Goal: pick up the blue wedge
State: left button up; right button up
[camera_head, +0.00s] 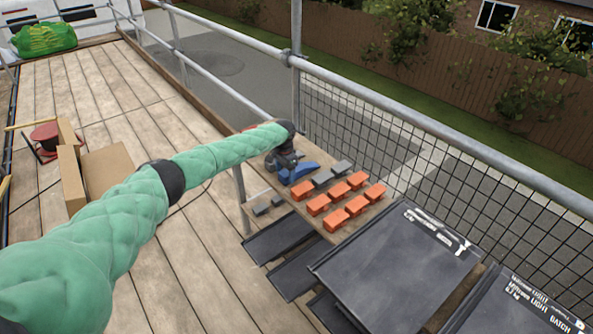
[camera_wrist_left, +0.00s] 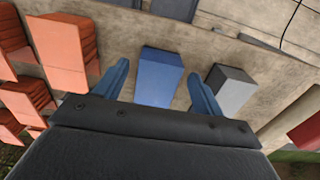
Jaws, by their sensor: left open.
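The blue wedge (camera_wrist_left: 160,75) lies on the wooden board, seen from above in the left wrist view. My left gripper (camera_wrist_left: 158,70) is open, with one blue finger on each side of the wedge and a gap visible on both sides. I cannot tell how far above the board the fingertips are. In the head view my left gripper (camera_head: 290,170) is at the far end of the board, and its blue fingers and the wedge are hard to tell apart. My right gripper is not in view.
A grey wedge (camera_wrist_left: 230,90) lies close to the right finger. Orange blocks (camera_wrist_left: 65,48) lie to the left in the wrist view. In the head view, dark tiles (camera_head: 400,262) lie nearer, and a mesh guardrail (camera_head: 440,190) runs along the right.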

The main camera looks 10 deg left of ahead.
pick_arm(q)
jog(key=shift+f, duration=0.75)
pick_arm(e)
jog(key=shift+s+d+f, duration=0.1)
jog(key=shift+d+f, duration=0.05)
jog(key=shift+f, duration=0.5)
pick_arm(q)
jog(key=c, duration=1.3)
